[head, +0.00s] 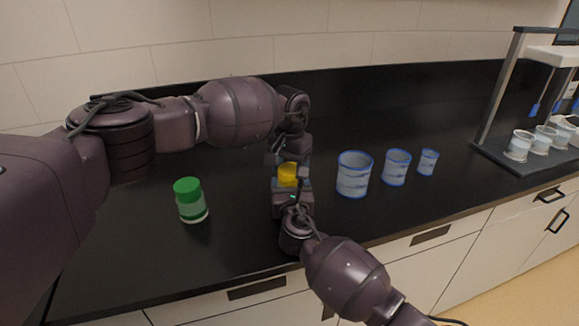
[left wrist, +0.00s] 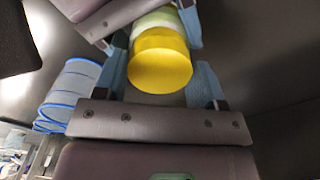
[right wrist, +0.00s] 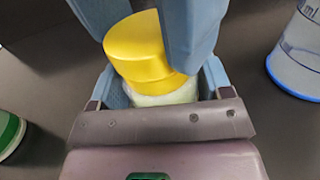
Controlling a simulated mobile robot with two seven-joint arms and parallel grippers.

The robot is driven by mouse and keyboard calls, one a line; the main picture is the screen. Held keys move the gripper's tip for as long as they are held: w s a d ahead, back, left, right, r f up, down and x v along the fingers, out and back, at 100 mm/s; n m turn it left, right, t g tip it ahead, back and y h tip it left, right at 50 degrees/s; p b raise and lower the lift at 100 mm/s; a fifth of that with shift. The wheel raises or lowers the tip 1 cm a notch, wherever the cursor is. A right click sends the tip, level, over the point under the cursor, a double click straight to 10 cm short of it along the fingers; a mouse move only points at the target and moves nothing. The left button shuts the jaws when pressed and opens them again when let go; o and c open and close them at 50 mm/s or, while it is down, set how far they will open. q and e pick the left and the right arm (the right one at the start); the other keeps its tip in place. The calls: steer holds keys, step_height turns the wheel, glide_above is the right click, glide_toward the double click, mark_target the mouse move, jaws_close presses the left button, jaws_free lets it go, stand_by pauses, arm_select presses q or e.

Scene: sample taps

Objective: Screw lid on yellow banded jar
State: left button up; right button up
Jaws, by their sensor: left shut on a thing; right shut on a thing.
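The yellow lid (head: 287,171) sits at the top of a pale jar, between my two grippers over the counter. My left gripper (head: 289,162) is shut on the lid from above; the lid's round top (left wrist: 160,68) shows between its fingers. My right gripper (head: 290,186) is shut on the jar body from below. In the right wrist view the whitish jar (right wrist: 165,97) shows under the yellow part, with a step between an upper and a lower yellow section. The fingers hide most of the jar, so I cannot tell how tightly the lid is seated.
A green-lidded jar (head: 191,202) stands on the black counter to the left. Three blue-rimmed beakers, the largest nearest (head: 354,176), stand to the right. A grey rack (head: 525,165) with several cups stands at far right. The counter (head: 240,235) between green jar and grippers is clear.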

arm_select(q)
steer(key=shift+r, duration=0.1)
steer(key=o, duration=0.9)
steer(key=shift+r, duration=2.2)
